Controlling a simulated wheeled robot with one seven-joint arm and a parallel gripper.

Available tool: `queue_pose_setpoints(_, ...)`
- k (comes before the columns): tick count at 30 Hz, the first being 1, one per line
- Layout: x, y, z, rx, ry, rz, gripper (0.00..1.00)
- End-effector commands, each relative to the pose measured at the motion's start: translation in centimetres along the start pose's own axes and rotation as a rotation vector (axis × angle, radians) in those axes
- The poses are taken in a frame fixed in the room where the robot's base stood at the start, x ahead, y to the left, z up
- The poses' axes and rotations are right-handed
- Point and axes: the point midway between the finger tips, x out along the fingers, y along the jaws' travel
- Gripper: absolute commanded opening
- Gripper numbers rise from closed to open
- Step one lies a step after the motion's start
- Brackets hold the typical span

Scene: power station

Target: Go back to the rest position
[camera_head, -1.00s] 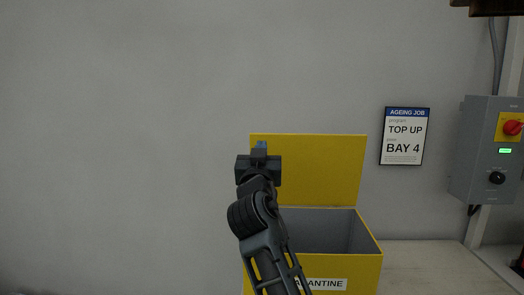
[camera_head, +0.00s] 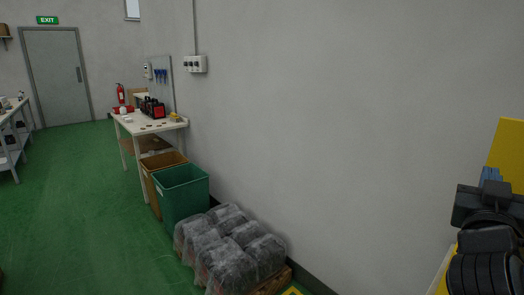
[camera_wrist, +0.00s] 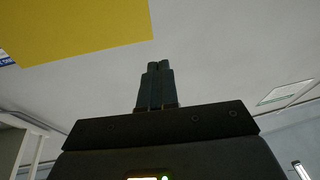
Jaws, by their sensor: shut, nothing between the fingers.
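My gripper (camera_head: 491,178) is at the right edge of the head view, raised in front of the yellow quarantine box lid (camera_head: 507,155). In the wrist view my gripper (camera_wrist: 158,66) points up with its two fingers together and nothing between them. The yellow lid (camera_wrist: 80,28) also shows there at the upper left, apart from the fingers. Most of the box is out of the head view now.
A wrapped pallet load (camera_head: 228,248) stands by the wall, with a green bin (camera_head: 182,192) and a brown bin (camera_head: 158,165) behind it. A workbench (camera_head: 145,125) holds tools. Open green floor (camera_head: 85,215) lies to the left, towards a grey door (camera_head: 57,78).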

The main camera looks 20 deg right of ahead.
Motion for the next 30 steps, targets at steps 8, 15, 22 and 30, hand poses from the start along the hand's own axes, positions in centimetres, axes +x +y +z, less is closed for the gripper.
queue_pose_setpoints(8, -10.9, -4.7, 8.1, -0.068, -0.115, -0.373, 0.00)
queue_pose_setpoints(15, -21.4, -5.2, 12.2, -0.065, -0.196, -0.645, 0.00)
queue_pose_setpoints(22, -30.7, -2.8, 13.8, -0.025, -0.274, -0.847, 0.00)
queue_pose_setpoints(30, -39.1, 2.6, 13.1, 0.040, -0.367, -0.994, 0.00)
